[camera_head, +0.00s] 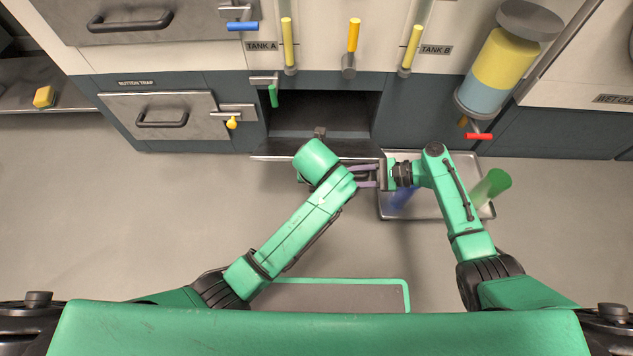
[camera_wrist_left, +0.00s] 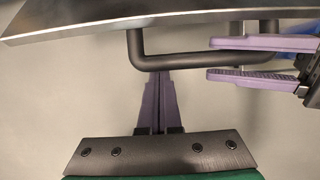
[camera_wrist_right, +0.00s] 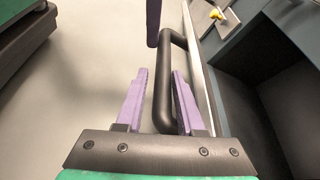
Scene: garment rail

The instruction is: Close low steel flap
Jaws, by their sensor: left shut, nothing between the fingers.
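The low steel flap (camera_head: 270,157) stands open, sticking out below the dark opening (camera_head: 318,122) in the cabinet. Its steel edge (camera_wrist_left: 60,25) and black bar handle (camera_wrist_left: 190,59) show in the left wrist view. My right gripper (camera_wrist_right: 160,75) is open, with one purple finger on each side of the handle (camera_wrist_right: 166,60); I cannot tell whether either touches it. It also shows in the head view (camera_head: 364,176). My left gripper (camera_wrist_left: 159,78) is shut and empty, its tips close to the handle's left end. In the head view my left arm hides its fingers and part of the flap.
The button trap drawer (camera_head: 160,116) is left of the opening. A green latch lever (camera_head: 273,96) hangs at the opening's upper left. Floor at left is clear.

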